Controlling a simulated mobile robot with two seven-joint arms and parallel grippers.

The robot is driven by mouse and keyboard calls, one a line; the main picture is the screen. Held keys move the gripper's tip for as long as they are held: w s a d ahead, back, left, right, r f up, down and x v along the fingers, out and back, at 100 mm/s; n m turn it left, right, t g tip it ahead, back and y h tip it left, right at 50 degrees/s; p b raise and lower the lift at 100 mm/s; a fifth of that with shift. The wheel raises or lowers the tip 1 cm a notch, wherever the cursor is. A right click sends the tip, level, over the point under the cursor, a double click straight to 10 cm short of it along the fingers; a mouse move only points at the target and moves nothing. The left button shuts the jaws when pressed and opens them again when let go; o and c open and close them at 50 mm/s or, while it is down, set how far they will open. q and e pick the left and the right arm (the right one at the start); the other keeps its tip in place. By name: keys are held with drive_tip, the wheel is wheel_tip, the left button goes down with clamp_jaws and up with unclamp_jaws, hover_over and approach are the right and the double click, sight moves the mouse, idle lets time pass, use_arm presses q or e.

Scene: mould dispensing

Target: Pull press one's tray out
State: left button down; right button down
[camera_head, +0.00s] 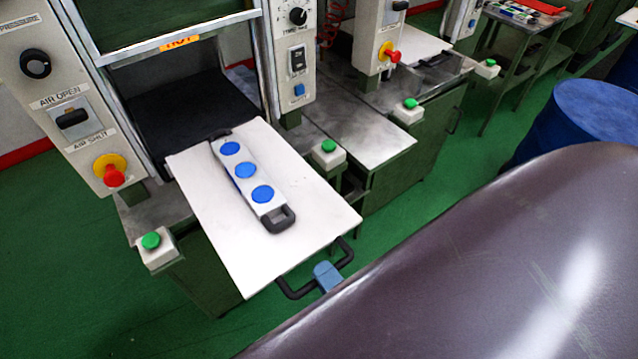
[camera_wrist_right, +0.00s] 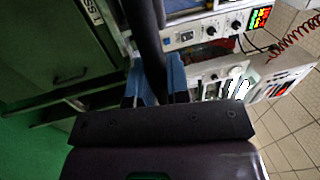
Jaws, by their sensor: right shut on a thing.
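Press one's tray (camera_head: 310,200) is a flat white plate that sticks out of the front of the press (camera_head: 190,110). A white mould strip (camera_head: 254,187) with three blue discs and black end handles lies on it. A black bar handle (camera_head: 290,291) is at the tray's front edge. My right gripper (camera_head: 327,274), with blue fingers, is shut on this handle. In the right wrist view, the dark handle bar (camera_wrist_right: 146,35) runs between the blue fingers (camera_wrist_right: 155,85). My big dark arm link hides the lower right of the head view. My left gripper is not in view.
A control panel (camera_head: 60,90) with a red knob stands left of the press. Green buttons (camera_head: 151,240) flank the tray. Another press with its own table (camera_head: 370,135) is at right. A blue drum (camera_head: 590,120) stands further right. The green floor before the tray is clear.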

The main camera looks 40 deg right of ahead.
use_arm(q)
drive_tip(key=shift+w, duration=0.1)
use_arm(e)
drive_tip(key=c, duration=1.2)
unclamp_jaws()
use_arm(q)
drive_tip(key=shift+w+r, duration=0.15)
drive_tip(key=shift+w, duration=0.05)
use_arm(e)
drive_tip(key=shift+o, duration=0.5)
drive_tip(key=shift+s, duration=0.1)
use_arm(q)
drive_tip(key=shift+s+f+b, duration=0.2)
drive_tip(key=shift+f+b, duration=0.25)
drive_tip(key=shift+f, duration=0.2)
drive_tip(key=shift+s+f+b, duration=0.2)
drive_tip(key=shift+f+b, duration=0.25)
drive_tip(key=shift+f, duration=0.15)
use_arm(e)
drive_tip(key=s+f, duration=0.2)
drive_tip(key=s, duration=0.8)
drive_tip(key=shift+s+d, duration=0.15)
drive_tip(key=shift+s, duration=0.1)
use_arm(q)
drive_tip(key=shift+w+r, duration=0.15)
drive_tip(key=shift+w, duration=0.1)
